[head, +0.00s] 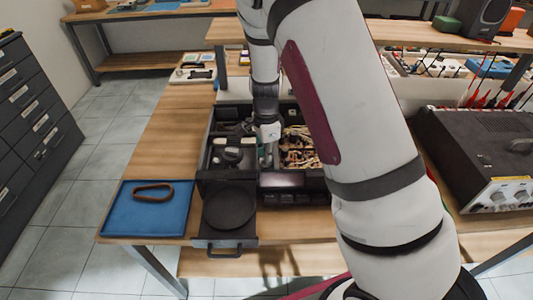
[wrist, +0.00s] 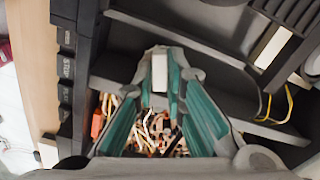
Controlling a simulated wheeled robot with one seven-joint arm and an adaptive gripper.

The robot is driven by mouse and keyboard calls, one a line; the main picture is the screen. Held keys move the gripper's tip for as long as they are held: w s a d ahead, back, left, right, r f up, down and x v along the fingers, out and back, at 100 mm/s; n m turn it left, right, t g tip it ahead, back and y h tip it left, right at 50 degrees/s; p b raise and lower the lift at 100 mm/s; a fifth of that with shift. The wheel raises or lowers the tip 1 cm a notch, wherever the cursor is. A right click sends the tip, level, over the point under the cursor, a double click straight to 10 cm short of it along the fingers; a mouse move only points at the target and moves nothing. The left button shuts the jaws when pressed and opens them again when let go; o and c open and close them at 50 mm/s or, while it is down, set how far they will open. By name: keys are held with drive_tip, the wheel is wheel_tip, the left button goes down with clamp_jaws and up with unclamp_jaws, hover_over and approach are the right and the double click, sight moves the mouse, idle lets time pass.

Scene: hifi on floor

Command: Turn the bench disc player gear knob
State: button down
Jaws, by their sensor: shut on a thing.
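The disc player (head: 207,150) stands open on the bench, its inner parts exposed. Its tray with a round dark platter (head: 230,207) sticks out at the front.
A blue mat (head: 118,214) with a brown belt loop (head: 153,191) lies left of the tray. A black amplifier (head: 480,150) stands at the right. Wires (wrist: 150,130) lie below the fingers in the wrist view. Housing walls surround my gripper closely.

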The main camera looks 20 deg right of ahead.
drive_tip(key=shift+m, duration=0.5)
drive_tip(key=c, duration=1.6)
unclamp_jaws()
drive_tip(key=shift+c, duration=0.2)
drive_tip(key=shift+r, duration=0.1)
wheel_tip(320, 180, up, 12)
